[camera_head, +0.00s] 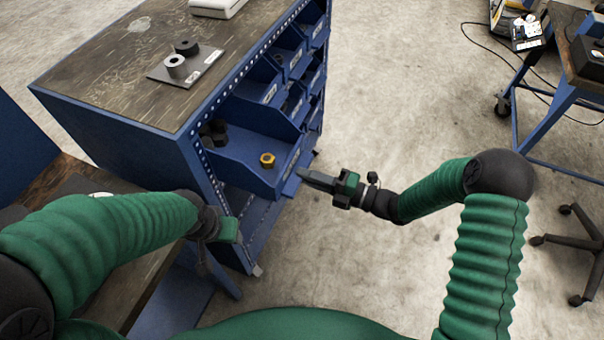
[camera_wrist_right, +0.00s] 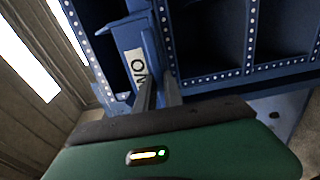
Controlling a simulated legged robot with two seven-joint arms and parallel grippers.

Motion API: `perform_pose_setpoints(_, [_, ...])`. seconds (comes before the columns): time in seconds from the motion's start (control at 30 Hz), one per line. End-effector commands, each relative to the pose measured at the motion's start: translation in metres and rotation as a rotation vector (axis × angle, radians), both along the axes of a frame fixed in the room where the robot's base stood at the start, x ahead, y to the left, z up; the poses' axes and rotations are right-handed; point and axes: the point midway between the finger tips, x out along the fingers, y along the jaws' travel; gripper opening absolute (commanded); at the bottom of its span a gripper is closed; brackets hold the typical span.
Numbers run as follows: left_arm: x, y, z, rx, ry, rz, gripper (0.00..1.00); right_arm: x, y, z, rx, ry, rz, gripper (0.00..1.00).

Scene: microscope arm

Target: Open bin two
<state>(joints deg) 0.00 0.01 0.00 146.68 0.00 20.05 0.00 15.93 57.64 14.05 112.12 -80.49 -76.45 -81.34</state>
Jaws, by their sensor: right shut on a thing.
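Bin two seems to be the blue bin (camera_head: 245,160) low in the blue cabinet; it sticks out of its opening, with a yellow nut (camera_head: 267,159) and dark parts inside. My right gripper (camera_head: 301,174) is at the front edge of this bin. In the right wrist view its two dark fingers (camera_wrist_right: 159,92) are shut on the blue bin's front, beside a white label (camera_wrist_right: 137,74) whose letters end in "O" and are partly hidden. My left gripper (camera_head: 228,231) hangs near the cabinet's near corner, apart from the bin; its jaws do not show clearly.
More blue bins (camera_head: 267,92) sit in the cabinet beyond. On the wooden cabinet top, a grey plate (camera_head: 190,67) carries two round parts. A wooden bench stands at the lower left. The concrete floor (camera_head: 400,110) right of the cabinet is clear; a blue wheeled table stands far right.

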Motion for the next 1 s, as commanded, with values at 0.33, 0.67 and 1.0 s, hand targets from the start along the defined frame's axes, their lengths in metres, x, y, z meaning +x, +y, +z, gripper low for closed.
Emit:
perform_pose_setpoints(0.33, [0.000, 0.000, -0.001, 0.000, 0.000, 0.000, 0.52, -0.002, 0.000, -0.005, -0.008, 0.006, 0.002, 0.27])
perform_pose_setpoints(0.67, [0.000, 0.000, 0.000, 0.000, 0.000, 0.000, 0.52, -0.001, 0.000, -0.001, -0.004, 0.001, 0.001, 0.35])
perform_pose_setpoints(1.0, [0.000, 0.000, 0.000, 0.000, 0.000, 0.000, 0.52, -0.021, -0.058, -0.002, -0.004, 0.003, -0.004, 0.35])
